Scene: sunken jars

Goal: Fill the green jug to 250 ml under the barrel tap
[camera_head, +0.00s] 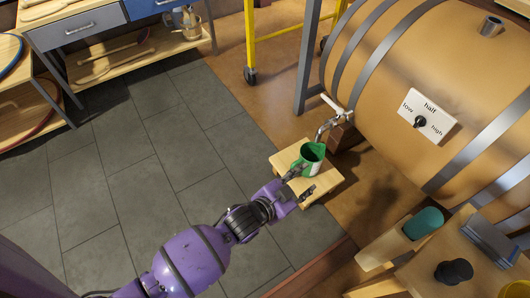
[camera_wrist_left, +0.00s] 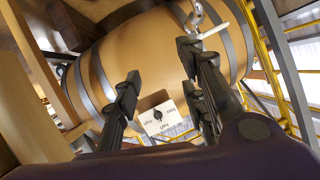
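The green jug (camera_head: 311,162) stands upright on a small wooden stool (camera_head: 284,160) in the head view, beneath the tap (camera_head: 327,127). Its fill level is too small to read. The tap, with a pale lever, sits low on the large wooden barrel (camera_head: 385,60); it also shows at the top of the left wrist view (camera_wrist_left: 195,18). My left gripper (camera_head: 301,184) is open and empty beside the jug, on its near side. In the left wrist view its fingers (camera_wrist_left: 162,80) are spread with nothing between them; the jug is not seen there. My right gripper is not in view.
A dial plate (camera_head: 428,115) marked low, half, high is on the barrel. A wooden stand at lower right holds a teal item (camera_head: 424,222) and a black item (camera_head: 454,271). A workbench (camera_head: 110,50) is at upper left. The grey tiled floor is clear.

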